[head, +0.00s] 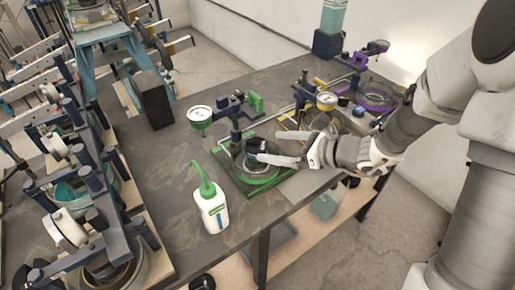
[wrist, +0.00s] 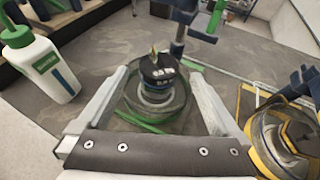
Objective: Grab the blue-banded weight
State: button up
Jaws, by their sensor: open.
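A dark cylindrical weight (wrist: 158,72) with pale markings on top and a bluish band lower down stands inside a round metal ring holder on a green-edged base (wrist: 140,124). In the head view the weight (head: 254,145) is a small dark shape partly hidden by my fingers. My gripper (head: 268,146) is open and comes in from the right over the holder. In the wrist view its two fingers (wrist: 160,75) reach up on either side of the weight, apart from each other, with nothing held. I cannot tell how far the fingertips are above the weight.
A white bottle with a green spout (head: 213,208) stands left of the holder. A dark stand with a white dial (head: 200,114) rises behind it. Yellow (head: 326,101) and purple (head: 377,97) stations lie to the right. Bare table shows at the left middle.

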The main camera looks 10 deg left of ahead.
aim_at(251, 144)
jog(key=shift+x, duration=3.15)
jog(key=shift+s, duration=0.1)
jog(key=shift+c, duration=0.3)
grip_shut()
